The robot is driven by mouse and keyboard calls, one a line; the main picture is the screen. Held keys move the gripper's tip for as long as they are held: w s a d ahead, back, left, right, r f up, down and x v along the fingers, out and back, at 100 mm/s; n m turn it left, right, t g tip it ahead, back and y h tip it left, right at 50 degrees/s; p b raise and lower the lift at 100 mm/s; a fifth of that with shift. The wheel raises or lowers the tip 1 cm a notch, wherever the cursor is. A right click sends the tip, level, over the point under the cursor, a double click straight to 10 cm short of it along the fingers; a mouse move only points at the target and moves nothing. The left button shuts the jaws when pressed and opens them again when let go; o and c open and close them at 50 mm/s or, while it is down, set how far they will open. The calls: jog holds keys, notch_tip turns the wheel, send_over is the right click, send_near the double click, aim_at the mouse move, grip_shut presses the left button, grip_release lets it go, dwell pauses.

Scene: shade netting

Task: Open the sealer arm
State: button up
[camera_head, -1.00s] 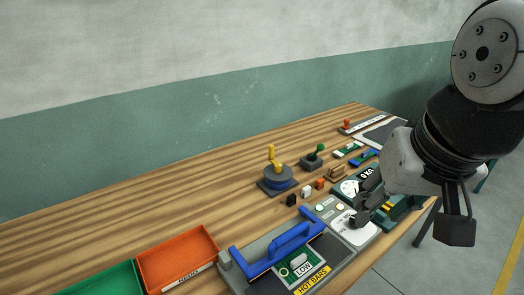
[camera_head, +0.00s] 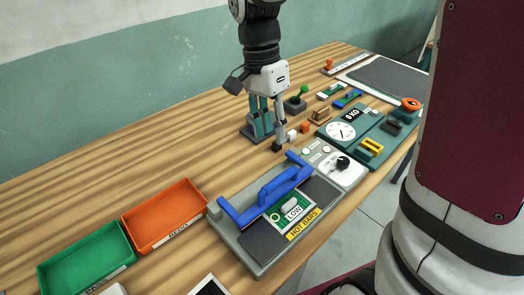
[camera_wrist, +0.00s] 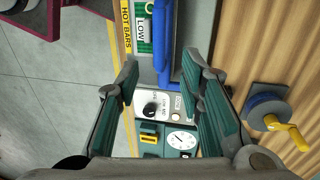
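The sealer (camera_head: 235,243) is a grey unit on the bench with a dark plate and a yellow HOT BARS label. Its blue sealer arm (camera_head: 268,193) lies low across the unit, with a raised handle in the middle. In the wrist view the blue arm (camera_wrist: 164,40) shows at the top centre, beyond my fingers. My gripper (camera_head: 269,143) is above the bench, behind the far end of the sealer, pointing down. Its fingers (camera_wrist: 160,88) are spread wide in the wrist view with nothing between them. It appears apart from the blue arm.
Orange (camera_head: 165,218) and green (camera_head: 88,255) trays stand left of the sealer. The sealer's dial (camera_head: 342,163) is at its far end. A green scale (camera_head: 338,131) and small blocks lie beyond. A blue spool with a yellow crank (camera_wrist: 268,110) stands beside my gripper. Bare bench lies behind the trays.

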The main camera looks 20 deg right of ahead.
aim_at(278, 178)
jog(key=f, duration=0.4)
jog(key=s+f, duration=0.1)
jog(key=f, duration=0.3)
jog(key=s+d+f, duration=0.1)
jog(key=f, duration=0.3)
jog(key=shift+s+f+p, duration=0.25)
jog(key=shift+f+p, duration=0.05)
jog(key=shift+f, duration=0.05)
jog(key=shift+c, duration=0.4)
grip_shut()
